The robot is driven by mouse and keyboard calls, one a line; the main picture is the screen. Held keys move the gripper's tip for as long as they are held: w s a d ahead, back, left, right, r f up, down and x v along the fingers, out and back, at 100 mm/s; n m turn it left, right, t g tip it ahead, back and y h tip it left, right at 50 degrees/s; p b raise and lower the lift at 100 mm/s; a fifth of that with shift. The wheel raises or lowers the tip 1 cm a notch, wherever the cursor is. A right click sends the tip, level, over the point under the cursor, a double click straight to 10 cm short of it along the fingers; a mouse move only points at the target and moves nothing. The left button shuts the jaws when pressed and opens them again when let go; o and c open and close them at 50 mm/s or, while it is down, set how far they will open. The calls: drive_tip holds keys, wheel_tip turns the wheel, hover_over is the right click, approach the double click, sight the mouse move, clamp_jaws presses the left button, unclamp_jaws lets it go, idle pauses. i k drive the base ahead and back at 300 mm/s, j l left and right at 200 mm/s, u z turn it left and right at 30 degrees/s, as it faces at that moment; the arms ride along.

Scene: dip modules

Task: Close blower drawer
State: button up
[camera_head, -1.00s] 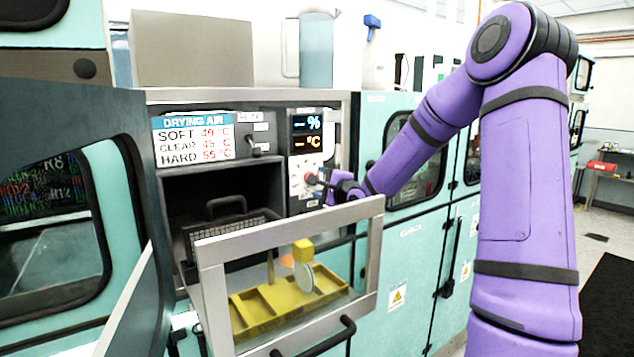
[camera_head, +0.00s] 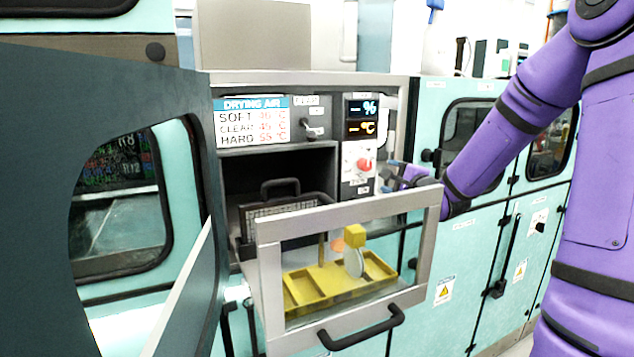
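The blower drawer (camera_head: 346,206) is pulled out from the machine below the drying air panel. Its front is a grey frame around a clear window, with a dark handle (camera_head: 362,328) low on it. Through the window I see a yellow tray (camera_head: 330,285) with a yellow block and a pale disc. My gripper (camera_head: 398,178) is behind the drawer front's upper right corner, near the red knob (camera_head: 364,164). Its fingers are small and partly hidden, so I cannot tell whether they are open or touching anything.
A dark open door (camera_head: 110,110) with a window stands at the left, close to the drawer. A dark mesh basket (camera_head: 262,218) sits in the opening behind the drawer front. Teal cabinets (camera_head: 470,255) line the right. A drying air sign (camera_head: 251,121) is above.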

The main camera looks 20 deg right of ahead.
sight(285, 243)
drive_tip(key=k+l, duration=0.3)
drive_tip(key=k, duration=0.15)
drive_tip(key=k+l, duration=0.35)
drive_tip(key=k, duration=0.1)
